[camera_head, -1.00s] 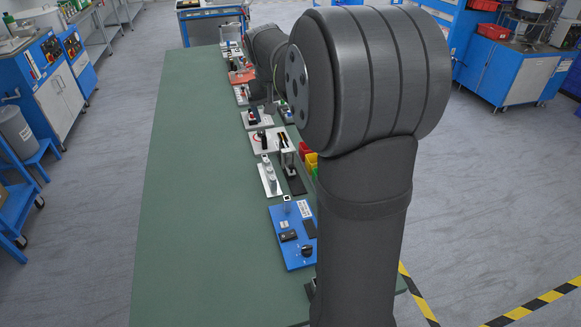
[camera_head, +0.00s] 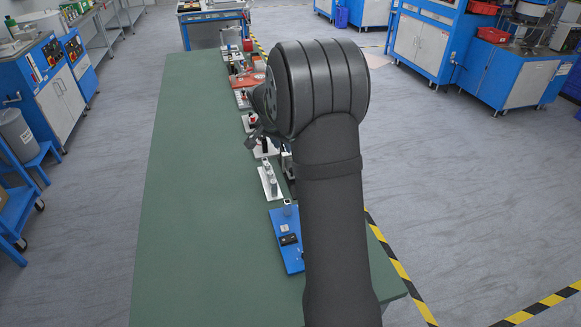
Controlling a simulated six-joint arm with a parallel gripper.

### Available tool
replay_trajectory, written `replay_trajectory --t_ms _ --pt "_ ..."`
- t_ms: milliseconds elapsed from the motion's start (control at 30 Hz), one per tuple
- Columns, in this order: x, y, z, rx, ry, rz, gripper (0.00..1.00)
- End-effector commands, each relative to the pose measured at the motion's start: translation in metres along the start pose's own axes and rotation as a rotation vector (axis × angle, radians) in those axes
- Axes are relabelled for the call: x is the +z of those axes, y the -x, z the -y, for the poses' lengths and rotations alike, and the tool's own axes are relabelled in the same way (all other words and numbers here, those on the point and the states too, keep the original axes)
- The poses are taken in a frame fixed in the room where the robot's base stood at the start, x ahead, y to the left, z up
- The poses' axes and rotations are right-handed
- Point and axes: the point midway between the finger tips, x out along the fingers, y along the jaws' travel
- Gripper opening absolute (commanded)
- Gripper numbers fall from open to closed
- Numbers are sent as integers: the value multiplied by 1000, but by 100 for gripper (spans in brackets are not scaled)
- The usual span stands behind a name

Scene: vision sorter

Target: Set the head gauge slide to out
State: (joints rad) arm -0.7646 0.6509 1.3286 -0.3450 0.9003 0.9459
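A row of small fixtures runs along the right side of the green bench (camera_head: 205,200). I cannot tell for sure which one is the head gauge slide. A narrow white plate with grey upright parts (camera_head: 268,180) stands in the row, left of my arm. A blue plate with dark parts (camera_head: 288,240) is nearer, partly hidden behind my arm.
A red-based fixture (camera_head: 247,78) and other small fixtures stand farther up the row. The bench's left half is bare. Blue cabinets (camera_head: 430,40) stand on the floor beyond, and a blue machine (camera_head: 45,80) stands at left. Yellow-black tape (camera_head: 400,268) marks the floor at right.

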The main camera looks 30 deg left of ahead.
Motion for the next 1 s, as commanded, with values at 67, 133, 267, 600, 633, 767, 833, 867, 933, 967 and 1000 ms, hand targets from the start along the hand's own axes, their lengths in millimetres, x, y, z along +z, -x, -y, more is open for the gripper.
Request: replay_trajectory --t_ms 67,133,267,600,633,767,833,867,933,967,1000 --pt "0 -19 -1 4 0 3 28" --pt "1 -35 -1 4 0 4 28" --pt "1 -64 -1 2 1 4 28" --pt "0 -125 -1 1 2 2 28" --pt "0 -129 -1 1 2 2 28" --pt "0 -138 0 -1 2 1 28" --pt "0 -141 0 -1 1 1 28" --pt "0 -142 0 -1 1 1 28" --pt "0 -143 0 -1 2 1 28" --pt "0 -143 0 -1 2 1 28" --pt "0 -143 0 -1 2 1 28"
